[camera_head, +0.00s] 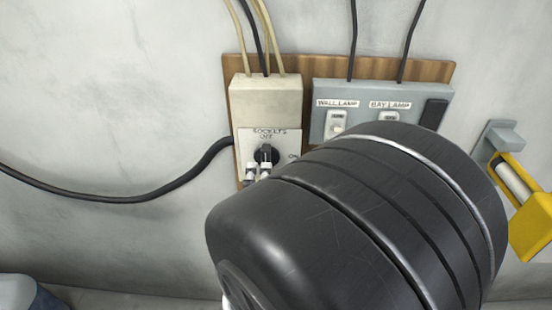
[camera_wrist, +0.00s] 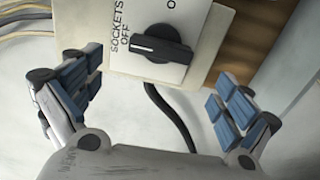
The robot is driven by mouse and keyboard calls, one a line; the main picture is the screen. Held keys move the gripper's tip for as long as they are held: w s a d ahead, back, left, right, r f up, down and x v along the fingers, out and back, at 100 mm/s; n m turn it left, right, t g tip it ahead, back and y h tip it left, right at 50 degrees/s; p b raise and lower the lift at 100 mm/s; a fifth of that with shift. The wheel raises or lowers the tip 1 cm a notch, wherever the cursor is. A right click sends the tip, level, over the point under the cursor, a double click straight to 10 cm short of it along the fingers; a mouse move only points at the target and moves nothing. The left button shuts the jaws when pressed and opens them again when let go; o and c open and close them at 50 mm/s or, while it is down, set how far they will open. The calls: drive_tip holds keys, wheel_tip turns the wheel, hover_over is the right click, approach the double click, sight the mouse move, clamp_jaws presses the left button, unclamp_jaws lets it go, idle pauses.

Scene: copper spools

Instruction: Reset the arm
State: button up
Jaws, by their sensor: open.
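My gripper (camera_wrist: 158,105) shows in the wrist view with its two blue-padded fingers spread wide and nothing between them. Just beyond the fingertips is the sockets switch box (camera_head: 266,100), with a black rotary knob (camera_wrist: 160,44) on its white plate. The knob also shows in the head view (camera_head: 265,156), by the word OFF. The fingers look apart from the knob.
A grey lamp switch panel (camera_head: 378,97) with two labelled switches is on the wooden board (camera_head: 440,70), partly behind my arm. A yellow fixture (camera_head: 532,225) is on the wall at right. A black cable (camera_head: 120,198) runs left. The wall at left is otherwise bare.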

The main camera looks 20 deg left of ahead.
drive_tip(key=shift+d, duration=0.1)
drive_tip(key=d+m+g+b, duration=0.3)
drive_tip(key=d+m+g, duration=0.4)
drive_tip(key=d+m, duration=0.4)
drive_tip(key=s+d+f+m+g+h+b, duration=0.1)
drive_tip(key=s+d+m+g+h, duration=0.3)
drive_tip(key=s+d+m, duration=0.5)
drive_tip(key=s+d+f+g, duration=0.1)
drive_tip(key=s+d+g, duration=0.1)
drive_tip(key=s+d, duration=0.8)
drive_tip(key=shift+s+f+m+b, duration=0.25)
drive_tip(key=shift+f+m+b, duration=0.05)
drive_tip(key=shift+f+m, duration=0.1)
